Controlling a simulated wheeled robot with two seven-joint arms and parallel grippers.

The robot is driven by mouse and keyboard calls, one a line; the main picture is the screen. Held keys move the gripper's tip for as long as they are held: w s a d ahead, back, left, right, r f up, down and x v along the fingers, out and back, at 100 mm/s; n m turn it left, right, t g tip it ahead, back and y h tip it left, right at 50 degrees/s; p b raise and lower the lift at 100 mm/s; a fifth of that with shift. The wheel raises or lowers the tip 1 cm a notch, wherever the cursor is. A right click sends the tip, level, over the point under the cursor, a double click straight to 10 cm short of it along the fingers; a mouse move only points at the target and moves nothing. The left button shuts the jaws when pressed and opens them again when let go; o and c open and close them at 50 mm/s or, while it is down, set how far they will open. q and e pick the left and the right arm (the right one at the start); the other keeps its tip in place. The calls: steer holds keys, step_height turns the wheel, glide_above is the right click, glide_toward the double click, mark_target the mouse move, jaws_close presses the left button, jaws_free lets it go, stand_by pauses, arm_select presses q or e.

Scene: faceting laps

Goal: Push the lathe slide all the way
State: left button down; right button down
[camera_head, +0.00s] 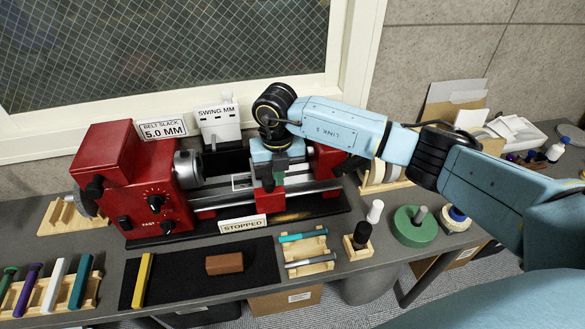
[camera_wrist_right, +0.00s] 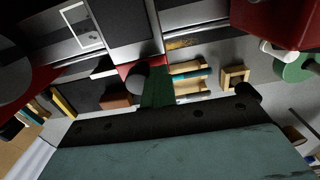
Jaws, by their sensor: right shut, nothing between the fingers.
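The lathe has a red headstock (camera_head: 132,165) at the left, a pale metal bed (camera_head: 215,197) and a red block at its right end (camera_head: 328,163). The lathe slide straddles the bed and is largely hidden by my right gripper (camera_head: 272,184) in the head view. In the right wrist view the slide (camera_wrist_right: 130,30) is a grey block across the bed, with a dark round knob in front. My right gripper is shut and empty, pointing down at the slide. The dark green fingers (camera_wrist_right: 156,88) are beside the knob; contact cannot be told. My left gripper is out of view.
A "STOPPED" sign (camera_head: 243,224) stands before the bed. A black mat (camera_head: 190,283) holds a yellow bar and a brown block. A wooden rack (camera_head: 306,252), a green disc (camera_head: 412,226) and a small wooden stand (camera_head: 357,247) are at the front right. A window is behind.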

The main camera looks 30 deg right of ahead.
steer(key=shift+w+a+b, duration=0.25)
steer(key=shift+a, duration=0.85)
steer(key=shift+w+a+b, duration=0.2)
steer(key=shift+w+a, duration=0.05)
steer(key=shift+a, duration=1)
steer(key=shift+w+a+b, duration=0.2)
steer(key=shift+a+b, duration=0.1)
steer(key=shift+a, duration=0.5)
steer(key=shift+w+a+b, duration=0.2)
steer(key=shift+a+b, duration=0.05)
steer(key=shift+a, duration=0.5)
steer(key=shift+w+a+b, duration=0.2)
steer(key=shift+a+b, duration=0.1)
steer(key=shift+a, duration=0.5)
steer(key=shift+d, duration=0.1)
steer(key=p, duration=0.6)
glide_toward(260, 191)
steer(key=shift+a+r, duration=0.85)
steer(key=shift+a, duration=0.8)
steer(key=shift+w, duration=0.35)
